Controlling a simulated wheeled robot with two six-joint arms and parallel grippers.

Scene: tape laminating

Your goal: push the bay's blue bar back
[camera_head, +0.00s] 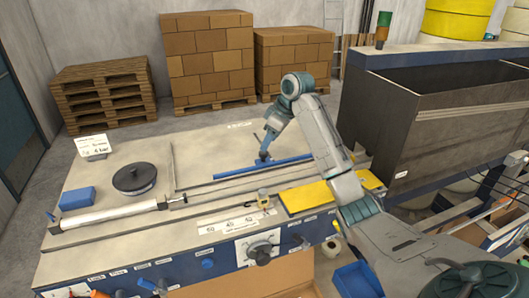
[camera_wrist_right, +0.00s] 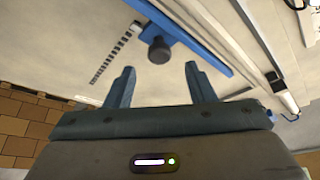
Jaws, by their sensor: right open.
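The blue bar (camera_head: 265,168) lies across the bay, a recessed pale area (camera_head: 215,150) in the middle of the table. A short dark knob stands on the bar near its middle and shows best in the right wrist view (camera_wrist_right: 159,50). There the blue bar (camera_wrist_right: 200,45) runs diagonally beyond my fingers. My right gripper (camera_head: 265,147) is over the bar by the knob. In the right wrist view its two fingers (camera_wrist_right: 160,80) are apart and empty, with the knob ahead of the gap between them. I cannot tell whether they touch anything. My left gripper is not in view.
A white roll (camera_head: 110,214) lies along the table's left front. A black round weight (camera_head: 134,178), a blue block (camera_head: 77,198) and a small sign (camera_head: 93,146) stand on the left. A yellow pad (camera_head: 310,198) lies at the front right. A large dark bin (camera_head: 430,110) stands right.

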